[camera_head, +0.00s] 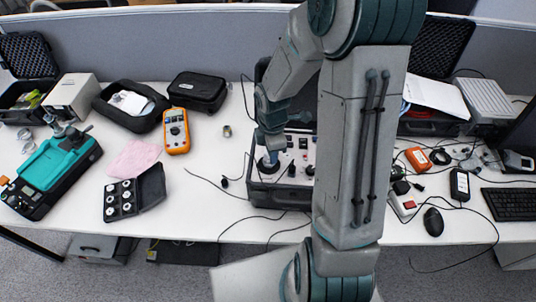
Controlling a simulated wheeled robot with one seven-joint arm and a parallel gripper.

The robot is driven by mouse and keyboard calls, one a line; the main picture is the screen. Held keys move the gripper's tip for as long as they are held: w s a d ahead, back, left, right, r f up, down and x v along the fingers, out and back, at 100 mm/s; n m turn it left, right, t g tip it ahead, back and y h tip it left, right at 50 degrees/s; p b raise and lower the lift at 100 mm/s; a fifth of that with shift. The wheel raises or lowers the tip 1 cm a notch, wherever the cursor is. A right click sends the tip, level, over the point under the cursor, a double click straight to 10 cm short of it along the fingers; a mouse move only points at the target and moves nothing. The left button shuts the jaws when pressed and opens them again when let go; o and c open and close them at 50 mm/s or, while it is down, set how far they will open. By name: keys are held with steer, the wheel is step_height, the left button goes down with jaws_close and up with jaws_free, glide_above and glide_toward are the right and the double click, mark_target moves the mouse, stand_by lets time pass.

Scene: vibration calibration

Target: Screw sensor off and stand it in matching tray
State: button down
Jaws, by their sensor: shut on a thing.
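My gripper (270,152) points down at the left part of a dark calibrator case (262,195) with a light top panel. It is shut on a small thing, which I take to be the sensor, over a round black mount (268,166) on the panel. The fingers hide the sensor, and I cannot tell whether it is still threaded on. An open black case (151,188) with several white round pieces in dark foam lies to the left. I cannot tell if it is the matching tray.
A small metal cylinder (227,131) stands on the table behind left. An orange multimeter (176,131), pink cloth (134,158) and teal device (54,163) are at left. Cables (215,183) run around the calibrator. My arm hides its right side.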

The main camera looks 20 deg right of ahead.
steer(key=shift+w+d+n+p, duration=0.1)
steer(key=shift+w+n+p, duration=0.1)
steer(key=shift+n+p, duration=0.75)
steer(key=shift+w+n+p, duration=0.15)
steer(key=shift+n+p, duration=0.4)
steer(key=shift+n, duration=0.7)
steer(key=shift+w+n+p, duration=0.1)
steer(key=shift+n+p, duration=0.95)
steer(key=shift+n, duration=0.75)
steer(key=c, duration=1.3)
jaws_free()
steer(key=shift+o, duration=1.2)
steer(key=shift+w+f, duration=0.1)
steer(key=shift+w, duration=0.05)
steer(key=shift+o, duration=0.8)
steer(key=shift+s+m, duration=0.2)
steer(key=shift+m, duration=0.1)
steer(key=shift+s+m+b, duration=0.15)
steer(key=shift+m+b, duration=0.4)
steer(key=shift+m, duration=1.15)
